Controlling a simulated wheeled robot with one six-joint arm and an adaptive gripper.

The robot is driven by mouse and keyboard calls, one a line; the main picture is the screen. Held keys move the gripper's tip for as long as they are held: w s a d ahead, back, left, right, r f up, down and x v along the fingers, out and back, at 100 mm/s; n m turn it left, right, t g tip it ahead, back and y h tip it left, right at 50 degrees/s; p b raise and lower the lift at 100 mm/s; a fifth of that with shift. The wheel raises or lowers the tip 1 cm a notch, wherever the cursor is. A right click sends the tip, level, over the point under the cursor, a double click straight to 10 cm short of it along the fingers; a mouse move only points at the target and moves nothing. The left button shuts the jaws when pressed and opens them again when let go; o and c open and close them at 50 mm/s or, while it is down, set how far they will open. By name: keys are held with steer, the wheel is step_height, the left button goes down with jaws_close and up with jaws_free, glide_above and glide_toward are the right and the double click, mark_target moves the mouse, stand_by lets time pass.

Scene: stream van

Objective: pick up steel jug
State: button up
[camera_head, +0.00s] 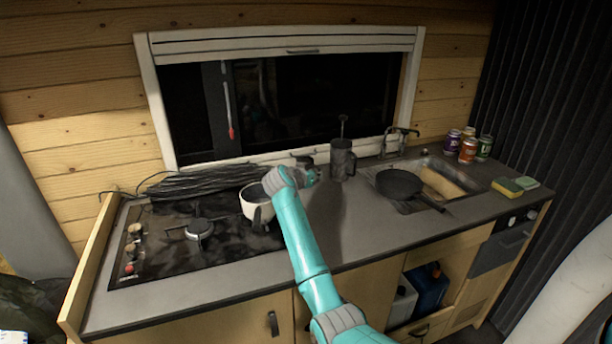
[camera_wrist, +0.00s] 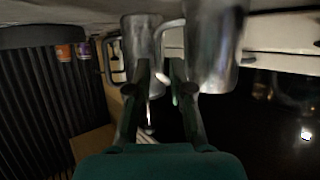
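Two grey metal vessels with handles show in the wrist view, which is upside down. The nearer one, likely the steel jug (camera_wrist: 212,50), is at the right finger, its curved handle at the gap between the fingers. I cannot tell if they touch. The farther metal mug (camera_wrist: 141,42) is beyond the left finger. In the head view this mug (camera_head: 342,161) stands upright on the counter with a utensil in it, right of my gripper (camera_head: 312,174). The nearer jug is mostly hidden there. My gripper (camera_wrist: 162,75) has its fingers apart, with nothing clearly held.
A white pot (camera_head: 256,211) stands on the hob (camera_head: 160,262), close left of my gripper. A black pan (camera_head: 399,184) sits by the sink (camera_head: 455,176). Jars (camera_head: 468,149) stand at the back right. The window frame (camera_head: 370,146) is close behind. The front middle counter is clear.

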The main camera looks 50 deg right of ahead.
steer(key=x, duration=0.4)
steer(key=shift+s+f, duration=0.1)
steer(key=shift+s, duration=0.05)
steer(key=shift+c, duration=0.3)
jaws_close()
